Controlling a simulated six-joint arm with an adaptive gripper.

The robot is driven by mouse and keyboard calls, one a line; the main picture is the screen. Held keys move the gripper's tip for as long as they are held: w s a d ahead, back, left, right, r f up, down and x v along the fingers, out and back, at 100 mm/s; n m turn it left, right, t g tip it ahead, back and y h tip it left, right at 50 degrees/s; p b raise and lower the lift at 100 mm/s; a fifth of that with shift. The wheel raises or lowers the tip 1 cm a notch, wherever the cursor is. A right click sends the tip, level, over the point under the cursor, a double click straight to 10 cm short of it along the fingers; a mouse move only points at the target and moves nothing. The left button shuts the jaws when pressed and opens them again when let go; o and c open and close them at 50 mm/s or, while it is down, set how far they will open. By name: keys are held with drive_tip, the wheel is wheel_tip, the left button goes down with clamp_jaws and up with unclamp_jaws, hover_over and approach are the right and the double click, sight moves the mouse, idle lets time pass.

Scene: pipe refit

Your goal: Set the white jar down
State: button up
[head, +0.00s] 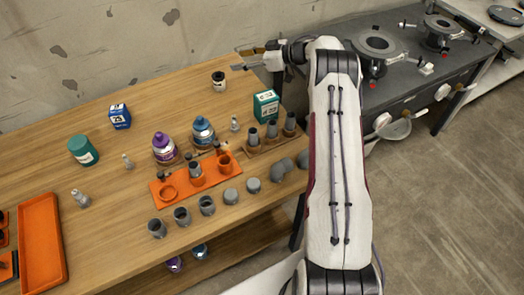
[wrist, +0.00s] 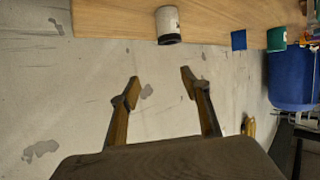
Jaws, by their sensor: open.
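The white jar (head: 218,84) stands upright on the back part of the wooden table, near the wall, with a dark top. In the wrist view the white jar (wrist: 167,20) is at the top of the picture, beyond the fingertips and apart from them. My gripper (head: 245,59) is open and empty, a little to the right of the jar and towards the wall. In the wrist view my gripper (wrist: 160,76) shows two spread fingers with nothing between them but the wall behind.
A green box (head: 266,105) stands right of the jar, beside a wooden rack (head: 268,144) of grey pipe pieces. Purple (head: 163,148) and blue bottles (head: 203,131) stand behind an orange tray (head: 158,187). The table around the jar is clear. The wall (head: 120,45) rises close behind.

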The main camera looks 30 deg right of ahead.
drive_tip(key=w+a+r+m+t+h, duration=0.1)
drive_tip(key=w+r+t+h, duration=0.15)
drive_tip(key=r, duration=0.85)
drive_tip(key=w+r+m+t+h, duration=0.1)
drive_tip(key=r+m+t+h, duration=0.15)
drive_tip(key=r, duration=0.85)
drive_tip(key=s+a+r+m+g+h, duration=0.1)
drive_tip(key=s+a+r+m+h, duration=0.2)
drive_tip(key=s+r+h, duration=0.55)
drive_tip(key=s+a+r+m+g, duration=0.1)
drive_tip(key=s+a+g, duration=0.15)
drive_tip(key=s, duration=0.75)
drive_tip(key=s+a+r+m+g, duration=0.1)
drive_tip(key=s+a+r+m, duration=0.15)
drive_tip(key=s, duration=0.85)
drive_tip(key=s+a+f+g+y, duration=0.1)
drive_tip(key=s+a+f, duration=0.3)
drive_tip(key=s, duration=0.5)
drive_tip(key=s+a+f+g+y, duration=0.2)
drive_tip(key=s+a+f, duration=0.2)
drive_tip(key=s, duration=0.5)
drive_tip(key=s+a+f+n+g+y, duration=0.1)
drive_tip(key=s+a+f, duration=0.3)
drive_tip(key=s, duration=0.6)
wheel_tip(320, 180, down, 3)
drive_tip(key=shift+a+r+g+y, duration=0.15)
drive_tip(key=shift+a+g+y, duration=0.3)
drive_tip(key=shift+g, duration=0.4)
